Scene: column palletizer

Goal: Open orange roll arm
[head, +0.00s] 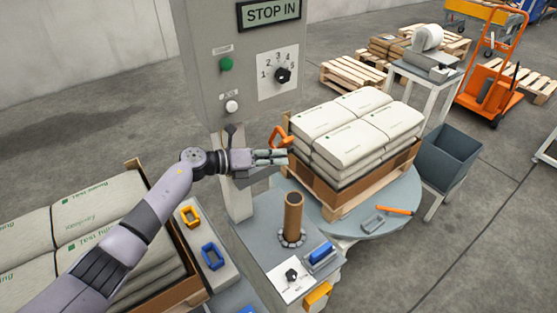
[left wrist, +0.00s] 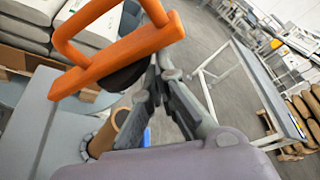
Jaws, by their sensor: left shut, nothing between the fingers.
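An orange looped handle (head: 278,138), which looks like the orange roll arm, stands beside the grey column in the head view. It shows large and close in the left wrist view (left wrist: 120,58), with a dark round part under it. My left gripper (head: 285,157) is shut and empty, its fingertips just below the handle in the head view. In the left wrist view its fingers (left wrist: 160,75) come together beside the handle's lower bar; I cannot tell whether they touch it. My right gripper is in neither view.
A brown cardboard tube (head: 293,216) stands upright on the grey cabinet below. Stacked white sacks (head: 355,128) sit on a pallet on the round turntable (head: 405,196). The control column (head: 207,75) rises behind my arm. More sacks (head: 90,215) lie at left.

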